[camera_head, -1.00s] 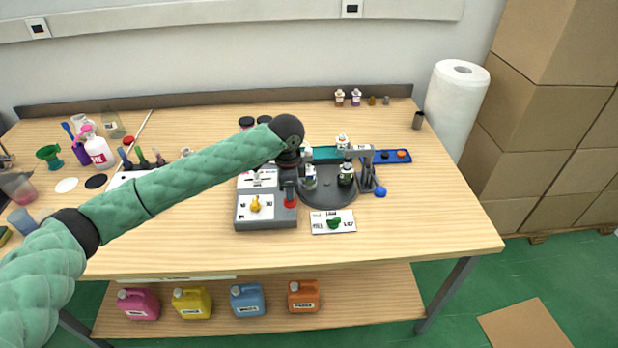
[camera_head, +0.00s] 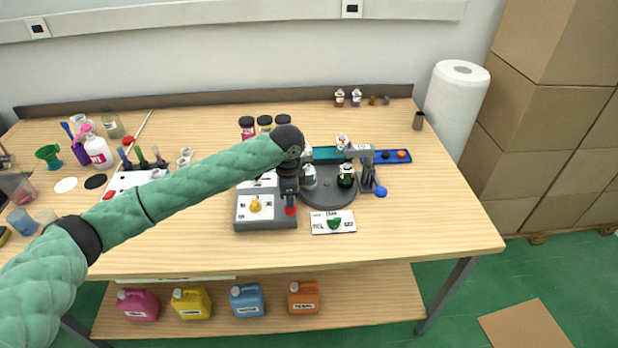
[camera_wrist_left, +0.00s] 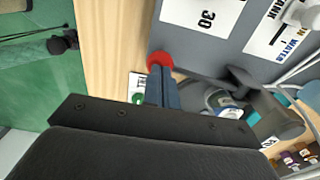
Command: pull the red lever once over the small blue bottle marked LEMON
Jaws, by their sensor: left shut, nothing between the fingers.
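The red lever knob (camera_head: 290,211) sits at the right front of the grey dispenser box (camera_head: 265,224). It also shows in the left wrist view (camera_wrist_left: 159,61) just past my fingertips. My left gripper (camera_head: 291,198) is shut and empty, pointing down at the knob; whether it touches the knob I cannot tell. A bottle with a pale cap (camera_head: 309,178) stands on the dark round turntable (camera_head: 327,199) right beside my gripper. A bottle with a blue-marked label (camera_wrist_left: 228,112) shows partly in the left wrist view; I cannot read LEMON on it. My right gripper is out of view.
A dark bottle (camera_head: 346,175) stands on the turntable, with a blue-knobbed grey device (camera_head: 367,180) to its right. A card with a green knob (camera_head: 334,223) lies in front. The table's right front is clear. Jerrycans (camera_head: 247,300) stand on the lower shelf.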

